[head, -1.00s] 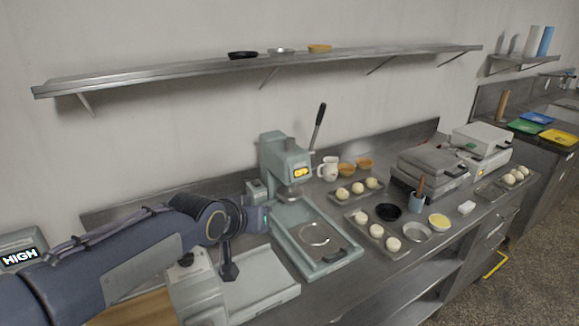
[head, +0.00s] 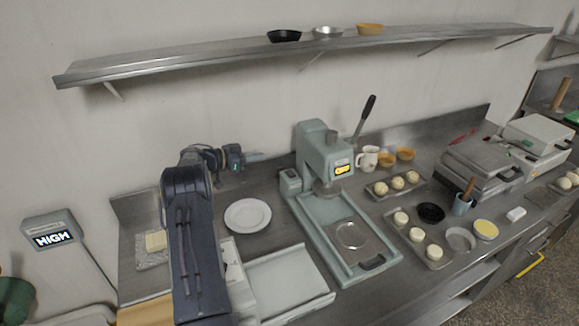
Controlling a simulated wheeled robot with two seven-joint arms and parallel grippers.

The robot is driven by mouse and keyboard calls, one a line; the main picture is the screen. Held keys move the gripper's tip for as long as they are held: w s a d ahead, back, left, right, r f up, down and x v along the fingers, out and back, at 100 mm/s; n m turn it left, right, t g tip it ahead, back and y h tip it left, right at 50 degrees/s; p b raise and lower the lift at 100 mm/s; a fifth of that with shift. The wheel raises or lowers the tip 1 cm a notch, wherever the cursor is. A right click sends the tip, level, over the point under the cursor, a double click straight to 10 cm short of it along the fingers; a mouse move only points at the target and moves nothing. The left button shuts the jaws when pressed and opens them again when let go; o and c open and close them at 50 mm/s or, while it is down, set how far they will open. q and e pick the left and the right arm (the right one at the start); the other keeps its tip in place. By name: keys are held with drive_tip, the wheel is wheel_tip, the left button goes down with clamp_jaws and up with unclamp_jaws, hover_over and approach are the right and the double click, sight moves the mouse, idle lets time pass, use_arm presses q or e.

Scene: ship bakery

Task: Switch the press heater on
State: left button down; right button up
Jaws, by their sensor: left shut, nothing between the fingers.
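The pale green press (head: 325,155) stands on the steel counter against the back wall, its long dark lever raised to the upper right. A small display (head: 342,169) on its head glows yellow; its lettering is too small to read surely. A small grey-green box (head: 290,181) sits at the press's left side; whether it carries the heater switch is too small to tell. My left gripper (head: 256,156) is shut and empty, above the back of the counter, left of the press and apart from it, pointing right. My right gripper is not in view.
A white plate (head: 247,215) lies between my left arm and the press. A white-grey device (head: 285,283) stands in front of it. A wall box (head: 52,234) reads HIGH. Dough trays (head: 420,243), a mug (head: 367,158) and bowls lie right of the press.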

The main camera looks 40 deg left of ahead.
use_arm(q)
drive_tip(key=f, duration=0.1)
hover_over(285, 179)
drive_tip(key=f, duration=0.3)
drive_tip(key=shift+w+a+g+h, duration=0.2)
drive_tip(key=shift+a+g+h, duration=0.05)
drive_tip(key=shift+g+h, duration=0.15)
wheel_tip(285, 179, down, 3)
drive_tip(key=shift+s+d+r, duration=0.1)
drive_tip(key=shift+r, duration=0.05)
drive_tip(key=shift+d+f+b, duration=0.1)
drive_tip(key=shift+f+b, duration=0.25)
drive_tip(key=shift+f, duration=0.3)
drive_tip(key=shift+s, duration=0.1)
